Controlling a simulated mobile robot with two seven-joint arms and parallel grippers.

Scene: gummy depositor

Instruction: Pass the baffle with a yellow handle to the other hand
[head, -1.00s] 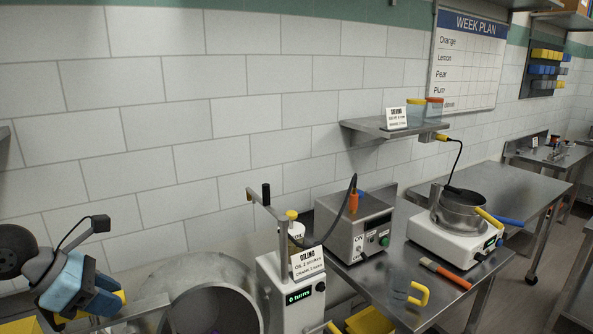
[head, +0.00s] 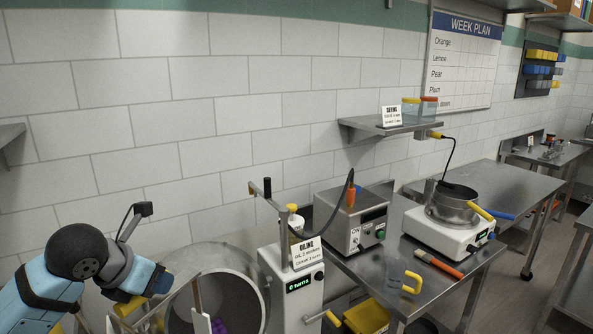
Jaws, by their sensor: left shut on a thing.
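My left gripper (head: 135,297) is low at the left in the head view, at the left side of the open drum. It is shut on a yellow handle (head: 129,307), which I take to be the baffle's. A pale plate with a brown edge (head: 199,306) stands upright in front of the drum mouth. Whether it belongs to the same baffle I cannot tell, as the join is unclear. My right gripper is not in view.
The steel drum (head: 245,285) has purple pieces (head: 219,325) inside. The oiling machine (head: 288,290) with its crank stands right of it.

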